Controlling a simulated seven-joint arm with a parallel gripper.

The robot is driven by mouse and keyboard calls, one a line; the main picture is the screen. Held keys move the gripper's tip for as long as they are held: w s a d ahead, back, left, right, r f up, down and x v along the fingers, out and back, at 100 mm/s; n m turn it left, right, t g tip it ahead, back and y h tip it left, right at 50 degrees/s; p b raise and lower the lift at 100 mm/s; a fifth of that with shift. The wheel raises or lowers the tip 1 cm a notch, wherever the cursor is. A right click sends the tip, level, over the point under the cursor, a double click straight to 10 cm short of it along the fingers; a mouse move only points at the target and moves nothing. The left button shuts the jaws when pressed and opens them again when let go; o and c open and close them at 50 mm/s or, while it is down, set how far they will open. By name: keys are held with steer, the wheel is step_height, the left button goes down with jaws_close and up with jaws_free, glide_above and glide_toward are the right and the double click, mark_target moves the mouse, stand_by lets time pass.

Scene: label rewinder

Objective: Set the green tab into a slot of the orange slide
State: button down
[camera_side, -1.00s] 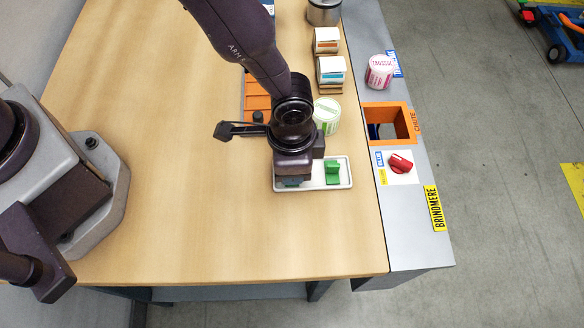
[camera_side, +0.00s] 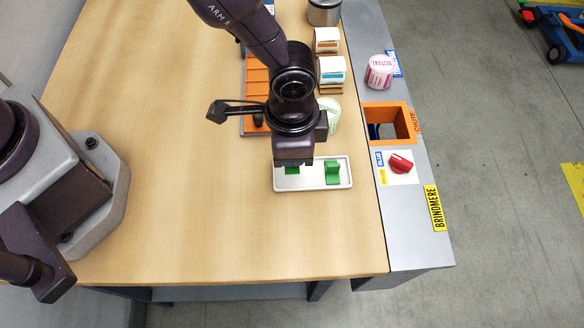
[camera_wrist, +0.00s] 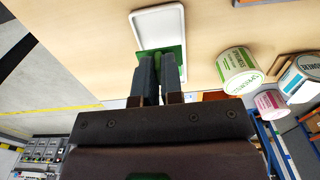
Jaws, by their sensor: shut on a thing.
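My gripper (camera_side: 293,163) is shut on a green tab (camera_side: 292,171) and points down over the left part of the white tray (camera_side: 312,187). The held tab looks raised a little off the tray floor. In the wrist view the tab (camera_wrist: 174,52) shows between and around my fingertips (camera_wrist: 160,66), in front of the tray (camera_wrist: 158,10).
A green-labelled tub (camera_side: 331,113) stands just behind the tray. Small boxes (camera_side: 330,70) and a metal can (camera_side: 323,12) stand behind it. An orange-framed chute (camera_side: 398,124) and a red knob (camera_side: 400,163) are on the right ledge. The table's left and front are clear.

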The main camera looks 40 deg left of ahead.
steer(key=shift+r, duration=0.7)
steer(key=shift+a, duration=0.1)
steer(key=w+a+r+n, duration=0.1)
steer(key=w+a+n, duration=0.2)
steer(key=w+a, duration=0.25)
steer(key=n, duration=1.5)
glide_toward(259, 102)
steer(key=shift+f, duration=3.05)
steer(key=shift+f, duration=0.35)
